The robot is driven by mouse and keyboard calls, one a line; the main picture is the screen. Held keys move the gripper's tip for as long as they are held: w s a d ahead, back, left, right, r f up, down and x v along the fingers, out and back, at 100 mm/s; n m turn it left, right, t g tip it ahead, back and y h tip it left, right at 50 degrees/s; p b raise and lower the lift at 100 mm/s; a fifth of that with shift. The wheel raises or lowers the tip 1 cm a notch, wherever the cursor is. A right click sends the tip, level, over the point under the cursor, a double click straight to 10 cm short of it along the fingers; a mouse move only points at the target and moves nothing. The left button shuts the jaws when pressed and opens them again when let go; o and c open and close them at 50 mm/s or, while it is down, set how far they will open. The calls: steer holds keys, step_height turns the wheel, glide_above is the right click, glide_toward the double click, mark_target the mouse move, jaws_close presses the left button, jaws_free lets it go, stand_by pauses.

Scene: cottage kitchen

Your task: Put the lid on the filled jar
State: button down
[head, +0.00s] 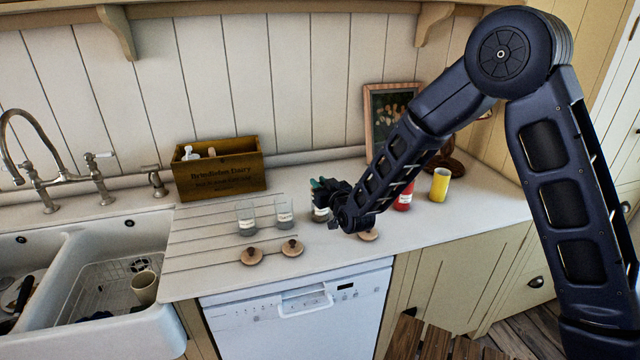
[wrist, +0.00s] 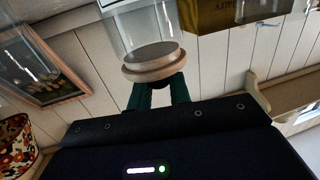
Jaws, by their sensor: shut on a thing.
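My gripper (head: 318,186), with green fingers, is shut on a round wooden lid (wrist: 153,64), which shows just beyond the fingertips in the wrist view. The lid's knob is hidden. The gripper is directly over a glass jar (head: 320,214) with a pale label, the rightmost of three. The wrist view looks upside down, and there the jar's glass (wrist: 150,25) adjoins the lid. I cannot tell whether the lid touches the rim. Two other open jars, a left one (head: 246,218) and a middle one (head: 284,214), stand to the left; their contents are unclear.
Three wooden lids lie on the counter: a left (head: 251,257), a middle (head: 292,248) and a right one (head: 368,235). A wooden box (head: 220,172) stands behind. A red can (head: 404,198) and yellow can (head: 440,184) stand right, close to my arm. The sink (head: 75,265) is left.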

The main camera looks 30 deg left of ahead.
steer(key=shift+f, duration=0.4)
steer(key=c, duration=1.6)
jaws_free()
steer(key=shift+v, duration=5.5)
